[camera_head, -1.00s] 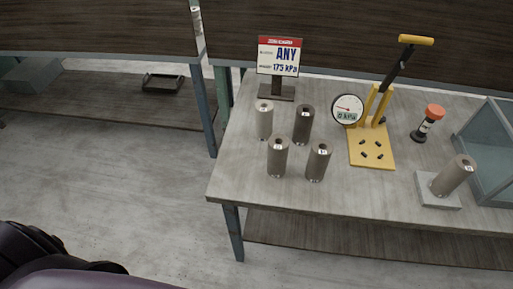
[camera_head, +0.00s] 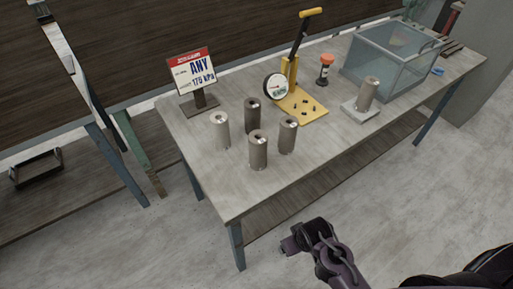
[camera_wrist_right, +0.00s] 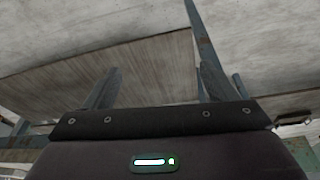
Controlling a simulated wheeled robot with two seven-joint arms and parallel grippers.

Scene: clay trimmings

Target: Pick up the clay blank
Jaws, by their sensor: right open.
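Several grey-brown clay cylinders with a hole in the top stand upright on the table. In the head view they are a pale one (camera_head: 220,132) at the left, a dark one (camera_head: 252,116) behind, a front one (camera_head: 257,151) and a right one (camera_head: 287,136). Another cylinder (camera_head: 367,96) stands on a grey block (camera_head: 360,113) farther right. I cannot tell which is the clay blank meant. My right gripper (camera_wrist_right: 158,70) shows two spread, empty fingers in the wrist view, with no cylinder between them. My right arm is low in front of the table in the head view. My left gripper is out of view.
On the table (camera_head: 225,195) are a sign (camera_head: 192,75) reading "ANY 175 kPa", a yellow lever press (camera_head: 300,106) with a gauge (camera_head: 275,87), an orange-topped device (camera_head: 325,68) and a glass-sided box (camera_head: 390,60). The table's front left corner is bare.

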